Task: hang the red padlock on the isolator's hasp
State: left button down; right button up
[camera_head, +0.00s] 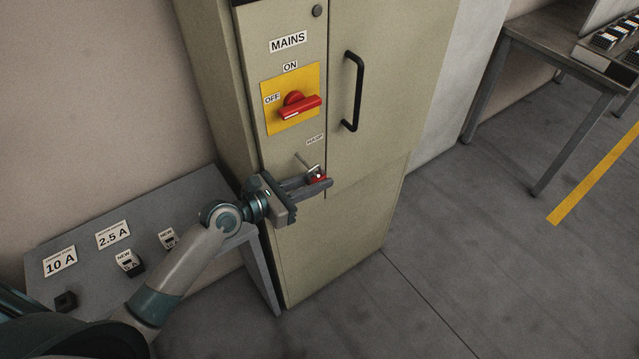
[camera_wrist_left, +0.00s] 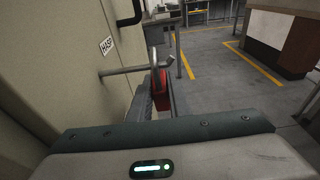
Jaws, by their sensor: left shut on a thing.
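My left gripper (camera_head: 309,186) is shut on the red padlock (camera_head: 319,178) in front of the cabinet, just below the HASP label. In the left wrist view the red padlock (camera_wrist_left: 160,90) sits between the fingers with its shackle upward. The hasp (camera_wrist_left: 125,70) is a thin metal rod standing out from the cabinet face, with an upturned end. The rod crosses the shackle in that view; I cannot tell whether it passes through it. In the head view the hasp (camera_head: 301,159) ends close to the padlock. The isolator's red handle (camera_head: 299,106) lies roughly level on its yellow plate. My right gripper is not in view.
The cabinet (camera_head: 375,190) has a black door handle (camera_head: 353,92) to the right of the isolator. A grey bench (camera_head: 90,222) with labelled fuse spots and small black parts stands at the left. Another table (camera_head: 535,55) stands at the far right. The floor between is clear.

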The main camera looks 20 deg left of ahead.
pick_arm(q)
jog(key=shift+w+a, duration=0.1)
jog(key=shift+a, duration=0.05)
jog(key=shift+f, duration=0.1)
dwell(0.5)
jog(key=c, duration=1.6)
grip_release()
jog(key=shift+o, duration=0.2)
jog(key=shift+s+a, duration=0.35)
jog(key=shift+s, duration=0.1)
jog(key=b+v, duration=0.4)
jog(key=v, duration=1.2)
